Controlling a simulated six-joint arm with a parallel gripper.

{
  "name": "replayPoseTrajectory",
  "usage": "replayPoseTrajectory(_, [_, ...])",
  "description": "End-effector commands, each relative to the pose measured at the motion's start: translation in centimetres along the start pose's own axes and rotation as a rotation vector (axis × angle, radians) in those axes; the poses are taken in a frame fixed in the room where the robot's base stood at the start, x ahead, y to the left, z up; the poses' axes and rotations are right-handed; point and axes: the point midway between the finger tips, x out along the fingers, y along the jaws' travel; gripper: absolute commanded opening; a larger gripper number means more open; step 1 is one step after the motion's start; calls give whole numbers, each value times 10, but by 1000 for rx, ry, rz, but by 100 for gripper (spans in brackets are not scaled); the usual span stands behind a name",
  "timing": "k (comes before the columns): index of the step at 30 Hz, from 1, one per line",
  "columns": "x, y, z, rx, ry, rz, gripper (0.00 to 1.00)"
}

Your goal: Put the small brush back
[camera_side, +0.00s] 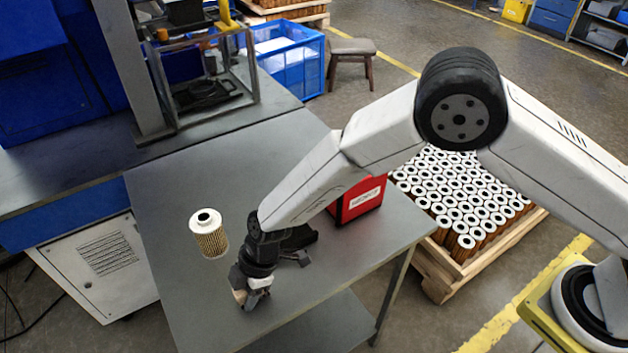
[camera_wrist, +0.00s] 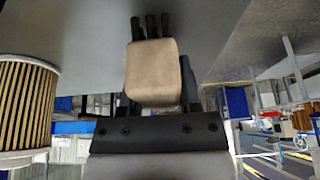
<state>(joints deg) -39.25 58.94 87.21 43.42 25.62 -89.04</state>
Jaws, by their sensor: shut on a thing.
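My gripper (camera_side: 254,296) is low over the front part of the grey table, shut on the small brush. In the side view only a little of the brush's tan body (camera_side: 239,296) shows beside the jaws. In the wrist view the brush (camera_wrist: 152,73) is a pale tan block in front of my gripper (camera_wrist: 152,28), with dark parts showing beyond it. Its bristles cannot be made out. Whether the brush touches the table is unclear. A black object (camera_side: 303,240) lies on the table behind my gripper, partly hidden by my arm.
A pleated filter cartridge (camera_side: 211,240) with a white cap stands on the table, left of my gripper; it also shows in the wrist view (camera_wrist: 22,105). A red box (camera_side: 358,205) stands behind my arm. The grey table (camera_side: 185,300) is clear at front left.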

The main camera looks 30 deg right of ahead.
Motion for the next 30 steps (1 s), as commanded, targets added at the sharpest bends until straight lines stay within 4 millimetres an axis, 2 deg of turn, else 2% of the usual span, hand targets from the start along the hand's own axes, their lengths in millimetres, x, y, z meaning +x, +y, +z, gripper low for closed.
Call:
replayPoseTrajectory(16, [7,0,3,1,1,2,0])
replayPoseTrajectory(17, [7,0,3,0,1,2,53])
replayPoseTrajectory(19, [7,0,3,0,1,2,75])
replayPoseTrajectory(20, [7,0,3,0,1,2,79])
replayPoseTrajectory(30, [6,0,2,1,1,1,79])
